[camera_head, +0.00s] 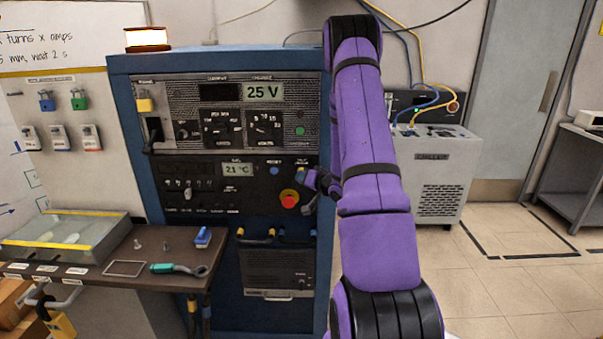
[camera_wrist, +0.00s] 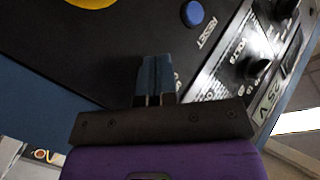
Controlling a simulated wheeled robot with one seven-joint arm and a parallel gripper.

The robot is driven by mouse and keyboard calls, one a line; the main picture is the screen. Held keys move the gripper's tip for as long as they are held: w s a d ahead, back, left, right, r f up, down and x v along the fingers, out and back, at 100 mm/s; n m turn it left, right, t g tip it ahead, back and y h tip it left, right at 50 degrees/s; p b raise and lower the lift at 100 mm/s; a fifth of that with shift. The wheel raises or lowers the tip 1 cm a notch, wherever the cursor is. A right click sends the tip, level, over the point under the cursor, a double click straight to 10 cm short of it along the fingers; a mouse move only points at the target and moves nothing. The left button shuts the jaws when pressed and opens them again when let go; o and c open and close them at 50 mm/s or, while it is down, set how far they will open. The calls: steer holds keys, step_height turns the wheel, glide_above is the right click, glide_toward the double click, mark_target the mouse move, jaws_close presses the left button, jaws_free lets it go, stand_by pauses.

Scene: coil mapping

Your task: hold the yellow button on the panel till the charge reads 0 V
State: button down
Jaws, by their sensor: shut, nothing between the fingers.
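The panel (camera_head: 215,185) is a dark control face in a blue cabinet. Its charge display (camera_head: 263,92) reads 25 V. I cannot tell whether the tips touch or press anything.
The red stop knob on its yellow base is just below my gripper. A shelf (camera_head: 150,262) with a tray, a teal-handled tool and small parts is at the lower left. A grey chiller (camera_head: 447,170) stands to the right. Open floor lies further right.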

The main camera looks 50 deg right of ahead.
steer(key=shift+w+d, duration=0.25)
steer(key=shift+d, duration=0.05)
stand_by(1.9)
steer(key=shift+s+a, duration=0.1)
steer(key=shift+a, duration=0.05)
stand_by(2.1)
steer(key=shift+s+a, duration=0.4)
steer(key=shift+a, duration=0.05)
steer(key=shift+s+a, duration=0.1)
steer(key=shift+s+a, duration=1.55)
steer(key=shift+a, duration=0.3)
